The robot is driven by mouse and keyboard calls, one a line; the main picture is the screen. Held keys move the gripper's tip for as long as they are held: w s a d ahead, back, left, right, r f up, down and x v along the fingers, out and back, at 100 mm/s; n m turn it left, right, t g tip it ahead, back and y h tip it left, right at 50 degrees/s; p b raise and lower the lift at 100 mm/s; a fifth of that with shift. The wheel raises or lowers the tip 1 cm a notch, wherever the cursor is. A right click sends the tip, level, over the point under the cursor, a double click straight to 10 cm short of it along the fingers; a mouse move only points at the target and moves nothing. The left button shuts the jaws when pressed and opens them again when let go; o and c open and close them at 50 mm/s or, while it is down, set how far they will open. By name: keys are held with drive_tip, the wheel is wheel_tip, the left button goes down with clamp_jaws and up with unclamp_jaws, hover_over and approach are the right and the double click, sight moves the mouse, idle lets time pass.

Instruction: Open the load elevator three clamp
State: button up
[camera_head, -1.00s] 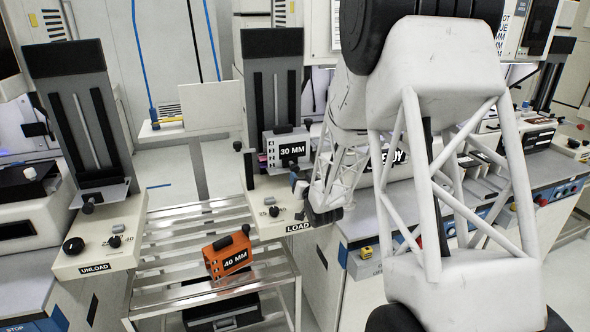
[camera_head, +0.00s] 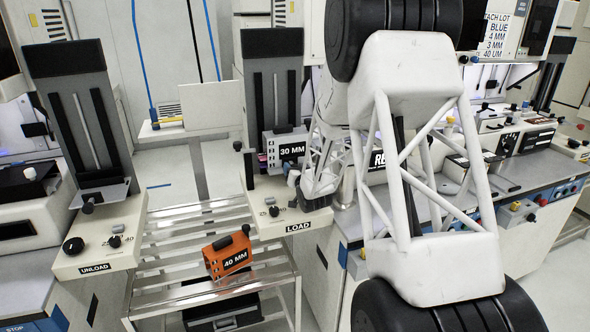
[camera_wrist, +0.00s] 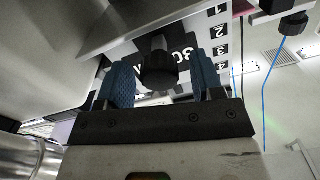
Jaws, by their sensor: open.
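The load elevator (camera_head: 258,88) is a grey tower with a black top and a cream base marked LOAD, left of my arm. A grey 30 MM magazine (camera_head: 291,149) sits at its front. In the wrist view a dark ribbed knob (camera_wrist: 158,68) stands between the two blue fingers of my gripper (camera_wrist: 162,82). The fingers are open, one on each side of it, with gaps showing. I cannot tell whether this knob is the clamp. Behind it is a black label with a partly hidden "30". In the head view the gripper is largely hidden by my arm.
The unload elevator (camera_head: 92,110) stands at the left. An orange 40 MM magazine (camera_head: 229,252) rests on a metal slatted rack (camera_head: 165,272) between the bases. A pale plate edge (camera_wrist: 125,22) runs close above the knob, with a panel numbered 1 to 4 (camera_wrist: 219,32) to the right.

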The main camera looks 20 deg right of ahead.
drive_tip(key=shift+w, duration=0.3)
drive_tip(key=shift+c, duration=0.4)
